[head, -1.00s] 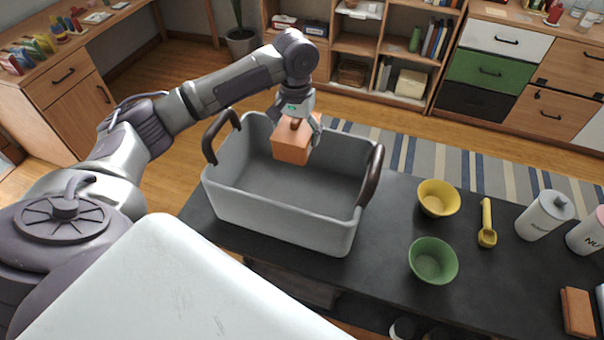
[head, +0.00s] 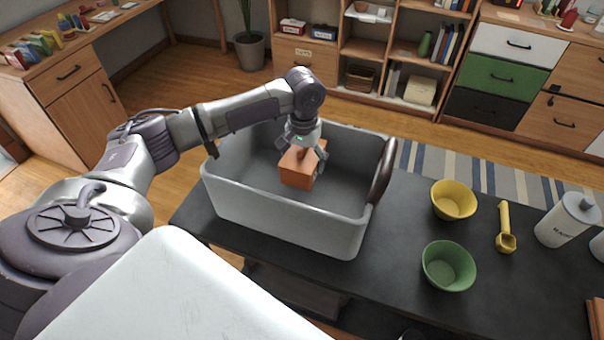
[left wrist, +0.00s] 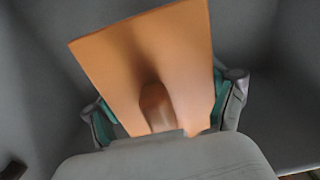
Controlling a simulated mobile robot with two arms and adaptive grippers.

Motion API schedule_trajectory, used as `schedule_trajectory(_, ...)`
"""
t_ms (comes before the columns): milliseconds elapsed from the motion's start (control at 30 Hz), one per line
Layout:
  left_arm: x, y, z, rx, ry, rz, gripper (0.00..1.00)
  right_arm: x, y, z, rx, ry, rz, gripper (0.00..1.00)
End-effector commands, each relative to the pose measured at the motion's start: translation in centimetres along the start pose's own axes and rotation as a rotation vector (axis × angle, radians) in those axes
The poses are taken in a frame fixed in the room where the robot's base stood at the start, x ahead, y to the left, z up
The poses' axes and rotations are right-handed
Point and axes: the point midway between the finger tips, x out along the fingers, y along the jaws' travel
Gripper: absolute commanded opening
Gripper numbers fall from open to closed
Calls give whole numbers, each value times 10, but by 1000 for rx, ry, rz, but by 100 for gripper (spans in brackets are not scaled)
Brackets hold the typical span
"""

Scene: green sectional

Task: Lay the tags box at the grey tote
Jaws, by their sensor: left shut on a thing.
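The grey tote (head: 285,214) stands on the dark table, with brown handles at its ends. An orange-brown box (head: 297,168), which I take to be the tags box, is inside the tote's opening; no label on it is readable. My left gripper (head: 304,155) is shut on the box from above. In the left wrist view the box (left wrist: 150,65) sits between the fingers of the left gripper (left wrist: 165,112), with grey tote walls around it. I cannot tell whether the box touches the tote floor. My right gripper is not in view.
Right of the tote on the dark table (head: 390,240) are a yellow bowl (head: 453,201), a green bowl (head: 448,267), a yellow scoop (head: 505,230) and a white canister (head: 566,220). Shelves and drawers stand behind.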

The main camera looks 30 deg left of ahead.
Motion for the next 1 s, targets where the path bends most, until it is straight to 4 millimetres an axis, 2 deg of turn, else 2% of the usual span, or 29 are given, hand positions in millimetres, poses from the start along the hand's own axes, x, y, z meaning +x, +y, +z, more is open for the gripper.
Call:
schedule_trajectory(400,54,0,0,2,0,0,51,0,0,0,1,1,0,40)
schedule_trajectory(800,58,0,0,1,0,0,51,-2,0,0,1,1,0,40)
schedule_trajectory(833,59,0,0,2,0,0,88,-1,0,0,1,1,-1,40)
schedule_trajectory(900,59,0,0,2,0,0,99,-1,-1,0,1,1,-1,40)
schedule_trajectory(1000,59,0,0,2,1,0,100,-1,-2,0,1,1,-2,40)
